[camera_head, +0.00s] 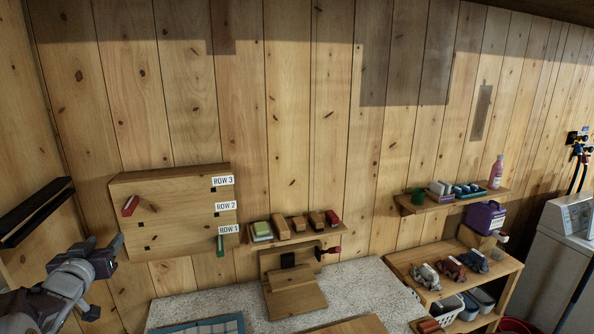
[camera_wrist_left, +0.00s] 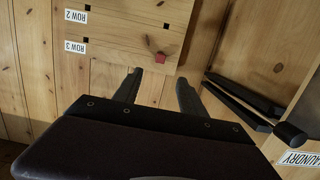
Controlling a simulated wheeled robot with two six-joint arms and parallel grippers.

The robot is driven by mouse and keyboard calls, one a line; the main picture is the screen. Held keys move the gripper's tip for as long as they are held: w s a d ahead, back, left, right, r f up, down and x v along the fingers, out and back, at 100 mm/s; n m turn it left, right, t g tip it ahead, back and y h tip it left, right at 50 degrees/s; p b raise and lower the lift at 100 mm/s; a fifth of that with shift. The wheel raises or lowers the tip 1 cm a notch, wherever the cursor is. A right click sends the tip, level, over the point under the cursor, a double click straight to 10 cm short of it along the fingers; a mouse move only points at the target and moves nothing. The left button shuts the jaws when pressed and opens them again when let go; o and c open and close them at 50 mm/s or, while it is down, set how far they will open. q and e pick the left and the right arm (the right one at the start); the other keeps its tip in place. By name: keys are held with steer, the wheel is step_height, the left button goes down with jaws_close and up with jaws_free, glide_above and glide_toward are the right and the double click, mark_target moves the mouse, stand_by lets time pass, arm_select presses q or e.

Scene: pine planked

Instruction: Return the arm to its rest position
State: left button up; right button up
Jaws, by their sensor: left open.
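My left gripper (camera_head: 104,246) is at the lower left of the head view, in front of the plank wall and just left of the wooden row board (camera_head: 170,245). Its two fingers stand apart with nothing between them; they also show in the left wrist view (camera_wrist_left: 158,88). In that view the board (camera_wrist_left: 130,42) lies beyond the fingers, with a red piece (camera_wrist_left: 161,57) on it near the left finger. No right gripper shows.
A black wall rail (camera_head: 38,212) is close above my left arm. A wooden shelf unit (camera_head: 455,258) and a white machine (camera_head: 545,265) stand at the right.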

arm_select(q)
steer(key=w+d+f+m+h+b, duration=0.1)
steer(key=w+d+f+h+b, duration=0.15)
steer(key=d, duration=0.45)
steer(key=w+d+f+m+h+b, duration=0.1)
steer(key=w+d+f+h+b, duration=0.1)
steer(key=w+d+f+b, duration=0.3)
steer(key=s+d+f+g+b, duration=0.2)
steer(key=s+d+f+b, duration=0.2)
steer(key=d+f, duration=0.75)
steer(key=s+d+f+g+b, duration=0.25)
steer(key=s+f, duration=0.35)
steer(key=f, duration=0.3)
steer(key=s+d+f+g+b, duration=0.1)
steer(key=s+d+f+g, duration=0.1)
steer(key=s+f+g, duration=0.6)
steer(key=s+f, duration=0.2)
steer(key=s, duration=0.3)
steer(key=s+f+m+g, duration=0.1)
steer(key=s+f, duration=0.3)
steer(key=s, duration=0.2)
steer(key=shift+s+d+g+p, duration=0.2)
steer(key=shift+d+g+p, duration=0.05)
steer(key=shift+g+p, duration=0.1)
steer(key=shift+h, duration=0.25)
